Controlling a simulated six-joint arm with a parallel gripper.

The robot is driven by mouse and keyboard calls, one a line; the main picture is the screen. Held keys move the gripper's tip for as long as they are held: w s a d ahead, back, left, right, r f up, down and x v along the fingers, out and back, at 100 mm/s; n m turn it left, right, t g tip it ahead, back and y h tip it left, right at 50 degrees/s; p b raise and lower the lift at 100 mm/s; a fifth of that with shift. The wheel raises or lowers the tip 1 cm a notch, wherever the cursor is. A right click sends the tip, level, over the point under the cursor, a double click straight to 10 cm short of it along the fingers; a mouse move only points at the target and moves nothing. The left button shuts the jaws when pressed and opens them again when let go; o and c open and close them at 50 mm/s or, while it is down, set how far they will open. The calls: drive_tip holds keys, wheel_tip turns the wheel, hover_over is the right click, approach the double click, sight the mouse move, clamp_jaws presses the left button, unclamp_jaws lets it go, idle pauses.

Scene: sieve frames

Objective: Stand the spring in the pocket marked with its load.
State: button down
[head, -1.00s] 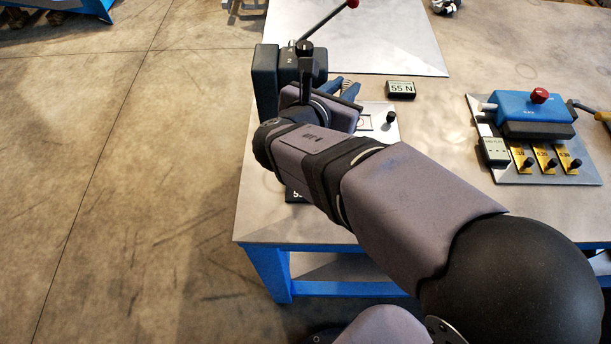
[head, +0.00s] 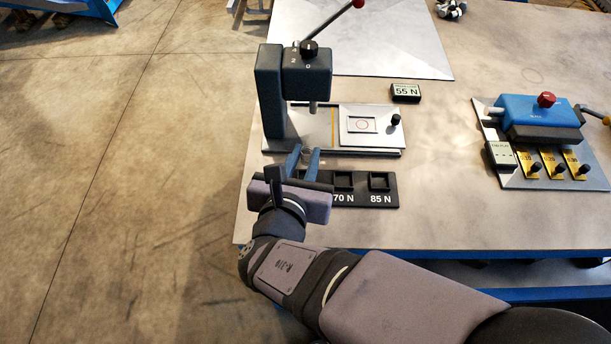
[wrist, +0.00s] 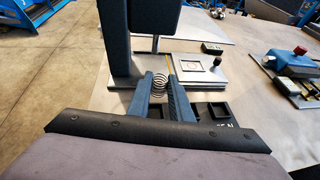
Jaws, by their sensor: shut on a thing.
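My gripper (head: 302,160) is shut on the spring (wrist: 159,82), a small metal coil that shows between the blue fingers in the wrist view. In the head view the fingers are above the left part of the black pocket strip (head: 362,200), and the spring is not clear there. The strip shows a pocket marked 70 N (head: 343,181) and one marked 85 N (head: 380,182). My wrist hides the strip's left end and any label there. A small display (head: 405,92) reads 55 N.
A dark press (head: 270,90) with a red-knobbed lever stands just behind my gripper. Its base plate carries a sliding tray (head: 368,139) with a square seat. A blue device (head: 535,112) with brass tabs is at the right. The table between is clear.

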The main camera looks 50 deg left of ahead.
drive_tip(key=shift+f, duration=3.6)
drive_tip(key=shift+f, duration=0.2)
drive_tip(key=c, duration=1.6)
unclamp_jaws()
drive_tip(key=shift+r, duration=0.1)
